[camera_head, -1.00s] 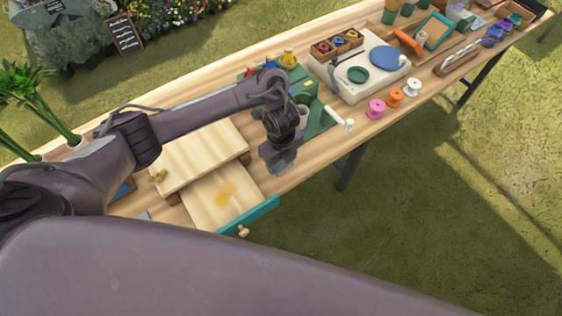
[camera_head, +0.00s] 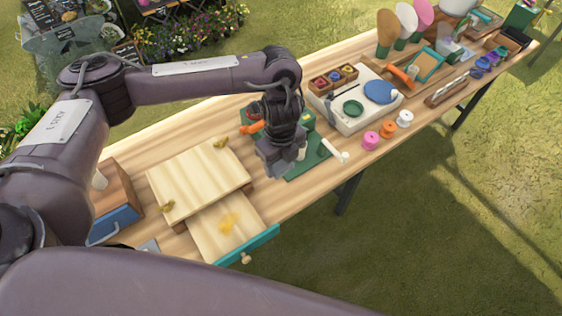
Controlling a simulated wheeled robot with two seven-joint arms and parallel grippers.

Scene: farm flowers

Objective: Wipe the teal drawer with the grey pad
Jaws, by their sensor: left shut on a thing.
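The teal drawer (camera_head: 262,238) is pulled out from a pale wooden box (camera_head: 197,177). Its light wooden inside shows an orange-yellow stain (camera_head: 228,222). My right gripper is out of view.
A blue-fronted box (camera_head: 118,219) stands at left. The table's front edge runs past the drawer.

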